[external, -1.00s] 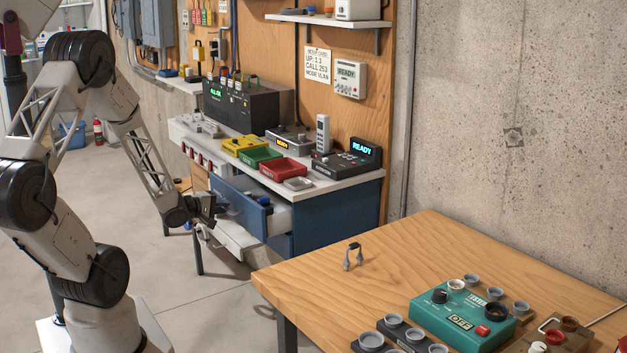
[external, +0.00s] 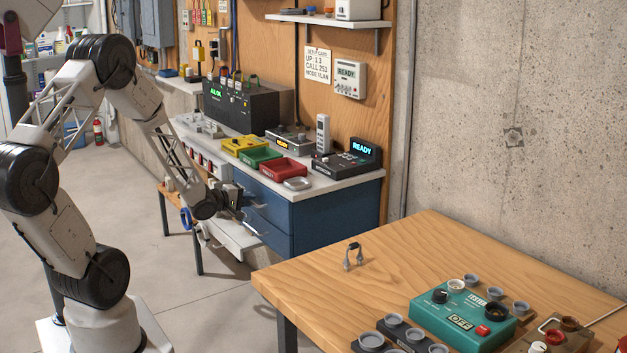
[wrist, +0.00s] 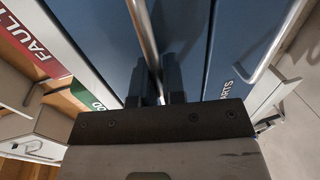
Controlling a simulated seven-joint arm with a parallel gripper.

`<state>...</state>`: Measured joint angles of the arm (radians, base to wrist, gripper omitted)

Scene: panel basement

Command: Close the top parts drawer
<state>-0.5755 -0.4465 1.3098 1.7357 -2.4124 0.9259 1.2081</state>
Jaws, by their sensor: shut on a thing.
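The top parts drawer (wrist: 185,40) has a dark blue front with a long metal bar handle (wrist: 143,25) in the wrist view. My gripper (wrist: 158,82) is shut on this handle, with its dark fingers on either side of the bar. In the external view, my gripper (external: 238,213) is at the front of the blue cabinet (external: 325,215), under the bench top. The drawer's interior no longer shows there, and its front looks flush or nearly flush. My gripper partly hides the front, so any small gap cannot be told.
Red, green and yellow bins (external: 262,155) stand on the bench top (external: 345,178) above. A white tray-like part (external: 232,238) sticks out below my gripper. The wooden table (external: 340,275) in front holds a teal tester (external: 462,312).

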